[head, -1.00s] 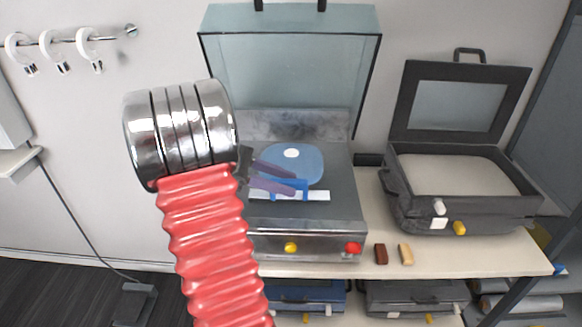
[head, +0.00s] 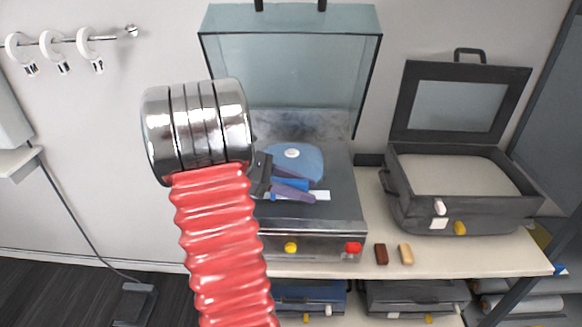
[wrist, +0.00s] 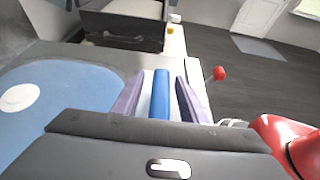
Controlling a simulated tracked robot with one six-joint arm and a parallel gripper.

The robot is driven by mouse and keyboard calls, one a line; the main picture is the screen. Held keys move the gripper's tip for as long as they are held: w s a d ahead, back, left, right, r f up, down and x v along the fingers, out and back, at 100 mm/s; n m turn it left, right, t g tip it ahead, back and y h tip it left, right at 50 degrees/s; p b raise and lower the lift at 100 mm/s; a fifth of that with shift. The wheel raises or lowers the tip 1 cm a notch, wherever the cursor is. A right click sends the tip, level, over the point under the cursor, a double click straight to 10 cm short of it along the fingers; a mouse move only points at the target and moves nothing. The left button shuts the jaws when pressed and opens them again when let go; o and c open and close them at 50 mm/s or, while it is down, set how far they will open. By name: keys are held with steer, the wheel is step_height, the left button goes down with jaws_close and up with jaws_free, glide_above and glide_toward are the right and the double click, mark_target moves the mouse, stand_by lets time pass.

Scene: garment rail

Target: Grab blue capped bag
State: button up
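A small blue piece (wrist: 160,95) with white (head: 322,195) showing beside it lies on a grey machine top; I take it to be the blue capped bag. My gripper (wrist: 161,77) is open. Its two purple fingers stand on either side of the blue piece in the wrist view, with pale gaps between them and it. In the head view my gripper (head: 303,191) is low over the machine top and partly hides the blue piece. I cannot tell the height between fingers and piece.
A flat blue rounded pad (head: 300,160) with a white oval lies just behind my gripper. The machine (head: 335,215) has a raised glassy lid (head: 290,70) and a red knob (head: 353,249). An open dark case (head: 465,215) stands right. Brown and tan blocks (head: 381,254) lie on the bench.

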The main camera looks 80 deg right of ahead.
steer(key=shift+c, duration=0.5)
jaws_close()
stand_by(0.4)
